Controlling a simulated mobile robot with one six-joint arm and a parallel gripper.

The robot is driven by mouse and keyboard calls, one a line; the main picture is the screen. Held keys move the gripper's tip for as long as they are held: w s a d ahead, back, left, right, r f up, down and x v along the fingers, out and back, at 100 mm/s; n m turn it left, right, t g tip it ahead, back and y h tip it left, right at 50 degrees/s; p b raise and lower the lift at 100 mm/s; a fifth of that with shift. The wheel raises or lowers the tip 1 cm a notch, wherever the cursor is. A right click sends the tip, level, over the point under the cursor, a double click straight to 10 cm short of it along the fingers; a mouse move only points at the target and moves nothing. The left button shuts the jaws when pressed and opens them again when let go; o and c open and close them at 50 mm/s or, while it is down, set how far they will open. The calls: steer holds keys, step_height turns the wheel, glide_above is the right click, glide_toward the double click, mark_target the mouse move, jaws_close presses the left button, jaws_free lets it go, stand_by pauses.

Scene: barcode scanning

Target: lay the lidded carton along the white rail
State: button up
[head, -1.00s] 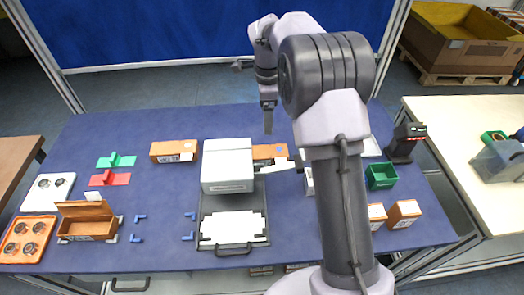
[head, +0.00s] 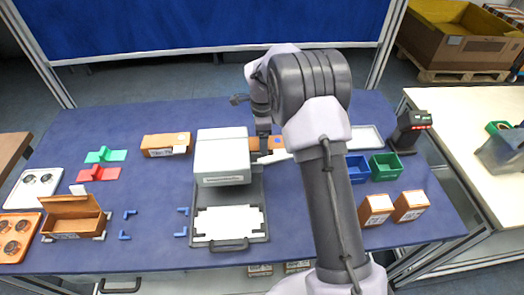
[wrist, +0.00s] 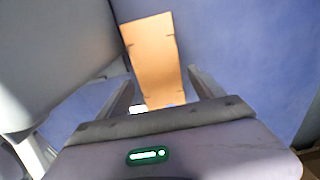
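A long brown carton (head: 262,143) lies behind the right side of the white-topped machine (head: 222,158), partly hidden by my arm. My gripper (head: 264,146) is down at this carton. In the wrist view the carton (wrist: 152,55) is a tan strip running between the two fingers. The fingers are apart, with a gap visible on the right side, so my gripper (wrist: 160,88) looks open around its near end. A short white bar (head: 274,157) lies just in front of the carton, partly hidden by my arm; I cannot tell if it is the rail.
A brown box with a raised lid (head: 72,214) stands at the left. Another brown carton (head: 166,145) lies at the back left. A blue bin (head: 357,168), a green bin (head: 385,165), two small cartons (head: 376,209) and a scanner (head: 408,132) stand at the right.

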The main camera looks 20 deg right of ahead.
steer(key=c, duration=1.3)
step_height(320, 180, up, 28)
steer(key=p, duration=0.9)
steer(key=shift+p, duration=0.4)
steer(key=shift+c, duration=0.2)
